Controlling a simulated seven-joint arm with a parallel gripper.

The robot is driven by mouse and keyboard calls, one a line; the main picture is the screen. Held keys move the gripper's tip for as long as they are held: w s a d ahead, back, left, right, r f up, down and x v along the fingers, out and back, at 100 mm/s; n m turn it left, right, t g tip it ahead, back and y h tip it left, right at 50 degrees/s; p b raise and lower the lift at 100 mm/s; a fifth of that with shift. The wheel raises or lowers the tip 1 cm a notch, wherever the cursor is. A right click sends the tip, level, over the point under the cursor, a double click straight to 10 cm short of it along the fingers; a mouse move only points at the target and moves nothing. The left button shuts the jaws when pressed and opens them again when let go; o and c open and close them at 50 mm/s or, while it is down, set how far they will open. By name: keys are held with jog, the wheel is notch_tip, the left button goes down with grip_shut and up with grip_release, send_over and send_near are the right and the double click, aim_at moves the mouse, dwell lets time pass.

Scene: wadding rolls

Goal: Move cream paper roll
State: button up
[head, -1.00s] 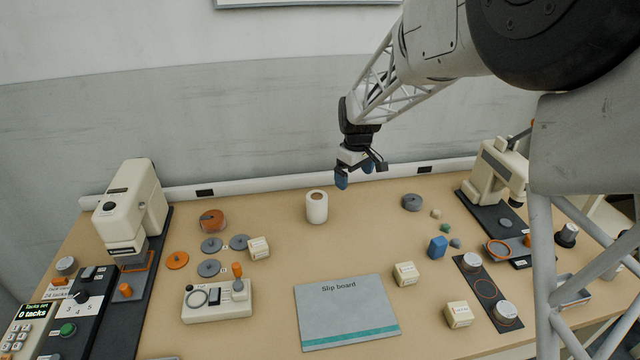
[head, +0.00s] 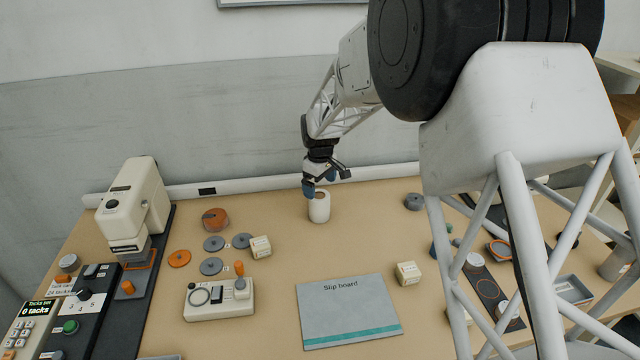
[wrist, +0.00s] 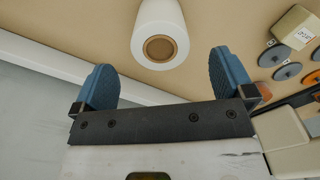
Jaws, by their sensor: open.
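The cream paper roll (head: 319,208) stands upright on the table near its back edge, and its brown core faces up. It also shows in the wrist view (wrist: 160,25), ahead of the space between my fingers. My gripper (head: 309,190) is at the roll's upper left in the head view, very close to it. In the wrist view my gripper (wrist: 166,78) has its two blue fingers wide apart with nothing between them.
The slip board (head: 347,318) lies in front of the roll. Grey discs (head: 212,266), an orange disc (head: 179,258) and a small cream block (head: 260,246) are to the left. A cream machine (head: 130,205) stands far left. The table between roll and board is clear.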

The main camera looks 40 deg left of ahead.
aim_at(321, 196)
jog(key=shift+f, duration=0.2)
jog(key=shift+f, duration=3.7)
jog(key=c, duration=1.1)
jog(key=shift+w+d, duration=0.1)
jog(key=shift+d, duration=0.05)
jog(key=shift+w+d, duration=6.65)
jog(key=shift+w, duration=0.05)
jog(key=shift+w+d, duration=0.25)
